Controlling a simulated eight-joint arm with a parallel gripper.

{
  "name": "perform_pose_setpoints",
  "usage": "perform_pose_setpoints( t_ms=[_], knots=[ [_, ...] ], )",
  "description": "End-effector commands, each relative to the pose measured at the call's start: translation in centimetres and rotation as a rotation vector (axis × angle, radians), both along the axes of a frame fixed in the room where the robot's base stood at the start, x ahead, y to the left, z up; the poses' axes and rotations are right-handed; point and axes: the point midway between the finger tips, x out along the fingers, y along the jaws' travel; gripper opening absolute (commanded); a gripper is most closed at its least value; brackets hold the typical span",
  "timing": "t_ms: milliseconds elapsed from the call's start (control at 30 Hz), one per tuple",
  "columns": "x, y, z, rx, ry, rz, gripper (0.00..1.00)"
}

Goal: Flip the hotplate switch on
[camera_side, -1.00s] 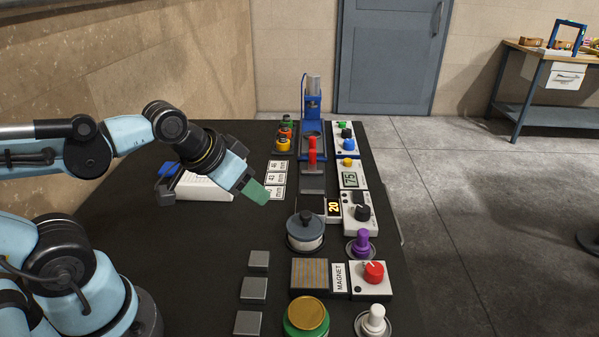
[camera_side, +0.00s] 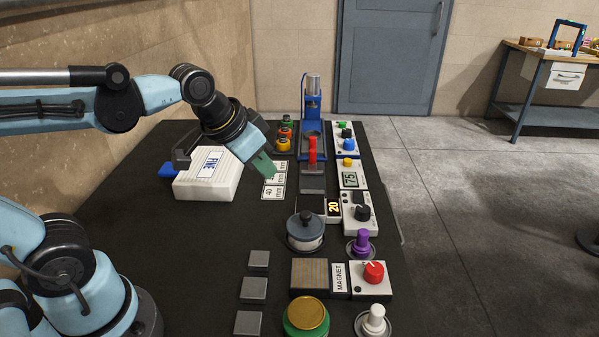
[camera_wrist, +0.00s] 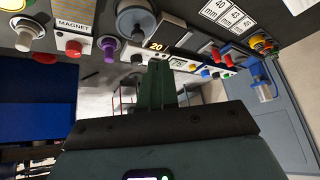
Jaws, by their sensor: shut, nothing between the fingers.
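The likely hotplate control is a white box (camera_side: 349,221) right of centre in the side view, with a black knob (camera_side: 362,213) and a small dark part behind it that may be the switch. A display (camera_side: 333,207) beside it reads 20. A grey lidded pot (camera_side: 305,232) stands just left of the box. In the wrist view the display (camera_wrist: 156,46) and a black knob (camera_wrist: 138,59) show close to the fingers. My gripper (camera_side: 268,173) has green fingers, shut and empty, up and left of the box, apart from it. Its fingers also show in the wrist view (camera_wrist: 161,80). The switch position cannot be told.
A red knob (camera_side: 373,271) on the magnet box and a purple-topped piece (camera_side: 362,242) stand nearer. A blue press (camera_side: 312,105) with a red handle (camera_side: 312,150) stands farther back. A white case (camera_side: 208,176) lies left. The black table (camera_side: 150,220) is bare at left.

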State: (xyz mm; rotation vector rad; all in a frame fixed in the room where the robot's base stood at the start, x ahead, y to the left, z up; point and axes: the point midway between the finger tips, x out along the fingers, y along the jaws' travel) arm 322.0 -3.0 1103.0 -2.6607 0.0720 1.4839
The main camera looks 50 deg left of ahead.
Motion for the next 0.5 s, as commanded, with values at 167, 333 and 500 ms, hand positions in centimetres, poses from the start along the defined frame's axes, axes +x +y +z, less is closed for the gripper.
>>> perform_pose_setpoints(
  t_ms=[167,333,500],
  knots=[
    [3.4,-0.5,2.4,0.05,0.059,-0.077,0.0],
    [6.5,-0.9,3.9,0.096,0.114,-0.149,0.0],
    [9.6,-1.5,4.8,0.139,0.17,-0.224,0.0]
  ],
)
